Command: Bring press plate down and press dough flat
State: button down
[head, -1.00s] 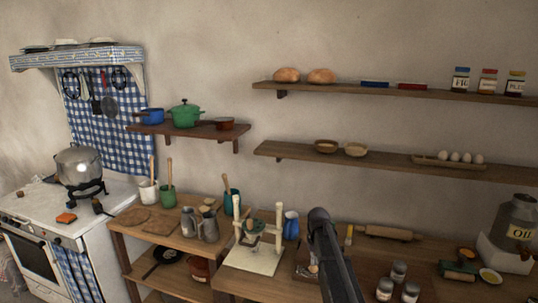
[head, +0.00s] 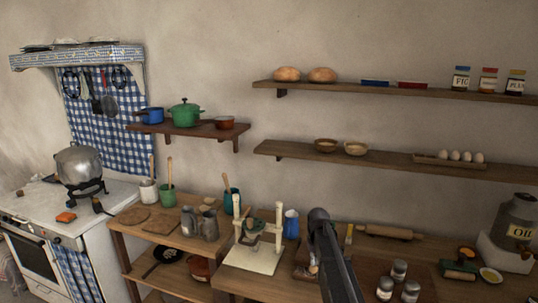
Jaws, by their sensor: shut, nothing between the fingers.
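The press (head: 252,258) stands on the wooden worktop, with a cream base and two upright cream posts. A grey-green press plate (head: 255,225) shows between the posts, above the base. It is small in the picture, and I cannot tell its exact tilt. I cannot make out the dough for certain; a small pale patch shows under the plate. My dark arm rises from the bottom edge just right of the press. My gripper cannot be made out; the arm hides the place behind it.
A blue jug (head: 291,224) stands close behind the press on the right. Metal jugs (head: 209,225) and a teal pot (head: 232,202) stand to its left. A rolling pin (head: 388,232) and several jars (head: 399,270) are right of my arm. Wall shelves (head: 350,158) hang above.

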aim_at(313, 269)
jog(key=shift+s+a+f+b, duration=0.1)
jog(key=shift+s+f+b, duration=0.15)
jog(key=shift+f+b, duration=0.65)
jog(key=shift+s+a+f+b, duration=0.1)
jog(key=shift+s+f+b, duration=0.2)
jog(key=shift+f+b, duration=0.65)
jog(key=shift+s+a+f+b, duration=0.1)
jog(key=shift+s+f+b, duration=0.15)
jog(key=shift+f+b, duration=0.65)
dwell(3.4)
jog(key=shift+s, duration=0.15)
dwell(0.4)
notch_tip(313, 269, up, 8)
jog(key=p, duration=0.8)
dwell(0.4)
